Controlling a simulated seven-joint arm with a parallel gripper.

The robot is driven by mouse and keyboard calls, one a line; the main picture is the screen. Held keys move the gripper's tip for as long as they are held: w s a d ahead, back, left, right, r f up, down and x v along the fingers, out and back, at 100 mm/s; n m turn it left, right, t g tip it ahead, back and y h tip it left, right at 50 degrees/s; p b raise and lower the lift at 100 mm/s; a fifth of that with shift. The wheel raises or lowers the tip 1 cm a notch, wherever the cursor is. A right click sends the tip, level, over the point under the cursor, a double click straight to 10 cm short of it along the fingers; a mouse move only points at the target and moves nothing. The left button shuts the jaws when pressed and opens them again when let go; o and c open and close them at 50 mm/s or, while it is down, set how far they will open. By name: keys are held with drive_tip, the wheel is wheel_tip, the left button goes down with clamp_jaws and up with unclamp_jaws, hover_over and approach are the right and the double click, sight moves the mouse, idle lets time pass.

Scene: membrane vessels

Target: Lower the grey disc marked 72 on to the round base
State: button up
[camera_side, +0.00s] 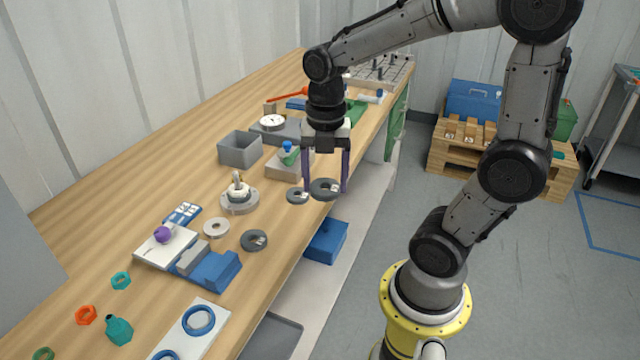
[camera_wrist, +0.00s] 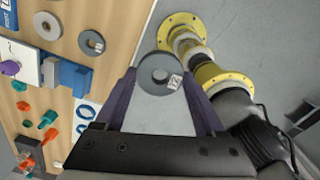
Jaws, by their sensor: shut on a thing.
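My gripper (camera_side: 325,191) is shut on a dark grey disc (camera_side: 319,195) with a central hole and a white label. The wrist view shows the disc (camera_wrist: 151,65) between the fingertips; its small label seems to read 72. The disc is held up near the bench's front edge, with floor behind it in the wrist view. The round base (camera_side: 240,207) is a grey ring-shaped piece on the bench to the left, apart from the disc. A white part with a small knob stands in its middle. I cannot see the base in the wrist view.
A grey open box (camera_side: 240,149) and a block with a green-and-blue piece (camera_side: 288,165) stand behind the base. A blue block (camera_side: 216,269) lies in front.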

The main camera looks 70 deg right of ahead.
drive_tip(key=shift+r, duration=1.3)
drive_tip(key=w+d+r, duration=0.1)
drive_tip(key=w+r, duration=0.2)
drive_tip(key=w, duration=0.2)
drive_tip(key=m, duration=0.1)
hover_over(235, 172)
wheel_tip(235, 172, down, 5)
drive_tip(key=shift+d+r, duration=0.1)
drive_tip(key=shift+r, duration=0.1)
drive_tip(key=shift+f, duration=4.8)
